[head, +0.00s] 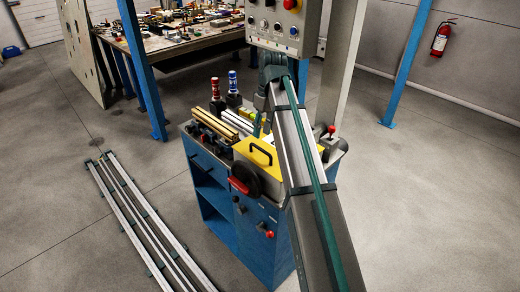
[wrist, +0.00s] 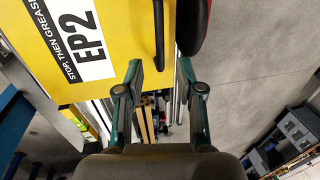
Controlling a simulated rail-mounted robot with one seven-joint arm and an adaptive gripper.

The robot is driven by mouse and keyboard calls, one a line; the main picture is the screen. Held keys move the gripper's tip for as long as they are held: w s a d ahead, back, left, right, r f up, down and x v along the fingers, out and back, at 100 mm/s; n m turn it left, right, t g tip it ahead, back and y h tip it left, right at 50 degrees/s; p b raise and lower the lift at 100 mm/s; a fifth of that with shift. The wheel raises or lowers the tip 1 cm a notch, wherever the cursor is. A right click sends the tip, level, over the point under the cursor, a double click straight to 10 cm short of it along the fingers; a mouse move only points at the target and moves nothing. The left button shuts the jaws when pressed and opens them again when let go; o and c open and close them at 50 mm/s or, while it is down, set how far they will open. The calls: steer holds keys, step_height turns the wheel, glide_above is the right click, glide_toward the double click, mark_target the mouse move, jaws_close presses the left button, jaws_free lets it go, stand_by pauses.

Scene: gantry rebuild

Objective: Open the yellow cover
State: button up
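The yellow cover (head: 246,150) lies on top of the blue machine cabinet, with a black bar handle (head: 262,150) on it. It looks closed. In the wrist view the yellow cover (wrist: 125,28) fills the upper left, with a white "EP2" label. Its black handle (wrist: 159,35) runs down to between my fingertips in the picture. My gripper (wrist: 162,76) is open, its two green-and-grey fingers spread apart with nothing visibly held. I cannot tell the depth between fingertips and handle. In the head view my arm hides most of the gripper.
A black wheel with a red grip (head: 240,184) is at the cabinet's front, close beside the cover; its red part (wrist: 202,20) is near my right finger. A control box (head: 284,22) hangs above. Two bottles (head: 232,85) stand behind. Rails (head: 140,215) lie on the floor at left.

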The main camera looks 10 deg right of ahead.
steer(key=f, duration=0.1)
steer(key=f+p, duration=0.2)
steer(key=f, duration=0.1)
steer(key=shift+s+a, duration=0.3)
steer(key=shift+a, duration=0.05)
steer(key=shift+a+f, duration=0.1)
steer(key=shift+f, duration=0.5)
jaws_close()
